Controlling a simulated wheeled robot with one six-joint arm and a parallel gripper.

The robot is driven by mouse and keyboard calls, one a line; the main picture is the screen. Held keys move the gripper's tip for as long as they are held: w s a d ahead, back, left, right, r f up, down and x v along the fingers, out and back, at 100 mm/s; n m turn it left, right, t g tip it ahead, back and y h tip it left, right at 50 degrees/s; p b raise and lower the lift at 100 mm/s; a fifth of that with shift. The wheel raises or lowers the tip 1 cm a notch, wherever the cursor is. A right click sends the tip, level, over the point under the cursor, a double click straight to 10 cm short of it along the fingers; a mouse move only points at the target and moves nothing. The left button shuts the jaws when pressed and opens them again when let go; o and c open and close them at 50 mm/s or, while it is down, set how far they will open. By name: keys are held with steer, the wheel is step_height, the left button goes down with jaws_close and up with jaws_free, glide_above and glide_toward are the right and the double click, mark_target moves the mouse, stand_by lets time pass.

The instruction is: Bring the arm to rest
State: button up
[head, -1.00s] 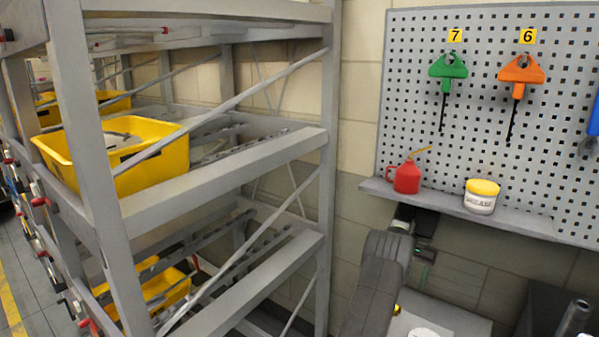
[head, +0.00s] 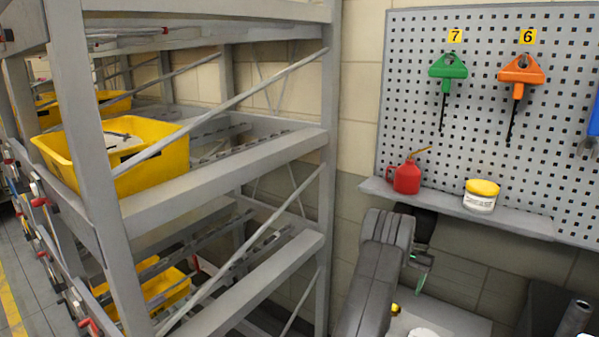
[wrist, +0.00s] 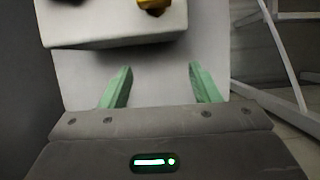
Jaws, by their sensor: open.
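My gripper shows in the wrist view (wrist: 160,85) with its two green fingers apart and nothing between them. Below it in that view is a pale grey surface (wrist: 150,72). In the head view my arm rises at the bottom centre and bends over just below the pegboard shelf. Part of the gripper (head: 418,261) shows there as a small green piece to the right of the arm. The rest of it is hidden or too small to make out.
A grey rack (head: 225,185) with yellow trays (head: 160,165) stands at left. At right, a shelf (head: 465,208) under a pegboard (head: 480,110) holds a red oil can (head: 407,178) and a yellow-lidded grease tub (head: 481,196). Green (head: 447,66) and orange (head: 521,70) tools hang above.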

steer(key=shift+n, duration=0.3)
steer(key=s+a, duration=0.1)
steer(key=s, duration=0.1)
steer(key=s+a+p, duration=0.1)
steer(key=s+a, duration=0.1)
steer(key=s+a+f, duration=0.1)
steer(key=s+a, duration=0.1)
steer(key=shift+s, duration=0.25)
steer(key=shift+w+f+n+g+h, duration=0.15)
steer(key=shift+n+g+h, duration=0.25)
steer(key=shift+n, duration=0.6)
steer(key=n+h, duration=0.1)
steer(key=n, duration=0.3)
steer(key=shift+a+h+p, duration=0.15)
steer(key=shift+h+p, duration=0.2)
steer(key=shift+h, duration=0.05)
